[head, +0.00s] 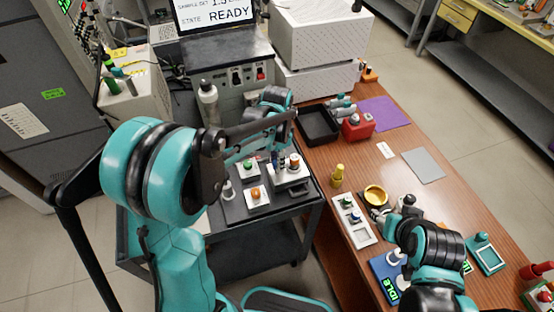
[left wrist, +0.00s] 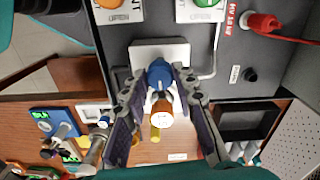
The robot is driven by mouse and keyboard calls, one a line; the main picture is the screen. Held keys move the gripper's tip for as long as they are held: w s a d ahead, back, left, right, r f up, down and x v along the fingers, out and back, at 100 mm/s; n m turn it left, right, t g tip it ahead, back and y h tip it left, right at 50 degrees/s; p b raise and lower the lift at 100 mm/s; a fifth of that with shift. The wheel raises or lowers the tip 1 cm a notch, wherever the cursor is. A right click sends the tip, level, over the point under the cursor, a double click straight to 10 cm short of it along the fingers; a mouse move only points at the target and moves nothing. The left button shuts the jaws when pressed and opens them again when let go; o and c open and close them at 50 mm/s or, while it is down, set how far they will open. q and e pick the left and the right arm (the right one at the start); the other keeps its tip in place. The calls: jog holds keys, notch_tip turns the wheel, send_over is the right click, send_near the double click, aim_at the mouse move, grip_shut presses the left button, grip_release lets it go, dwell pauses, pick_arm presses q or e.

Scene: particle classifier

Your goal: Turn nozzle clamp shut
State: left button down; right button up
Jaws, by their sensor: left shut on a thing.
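My left gripper (left wrist: 160,85) reaches down over the white-based fixture on the dark cart. In the left wrist view its fingers close on both sides of a blue part (left wrist: 158,72), which I take to be the nozzle clamp. An orange knob with a white top (left wrist: 160,118) stands between the fingers, nearer the camera. In the head view this orange-and-white knob (head: 294,161) shows on its white base (head: 290,178), and the left gripper (head: 277,152) partly hides the blue part. My right gripper (head: 384,212) is by the gold bowl; its finger gap is unclear.
White plates with a green knob (head: 248,165) and an orange knob (head: 255,194) sit close by on the cart. A black tray (head: 318,124), red block (head: 357,126), yellow piece (head: 338,175) and gold bowl (head: 375,194) stand on the wooden table. The screen (head: 215,14) reads READY.

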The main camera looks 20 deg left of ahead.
dwell(0.5)
pick_arm(q)
jog(key=c, duration=1.5)
grip_release()
jog(key=shift+r, duration=0.15)
notch_tip(320, 180, up, 12)
jog(key=shift+f, duration=0.1)
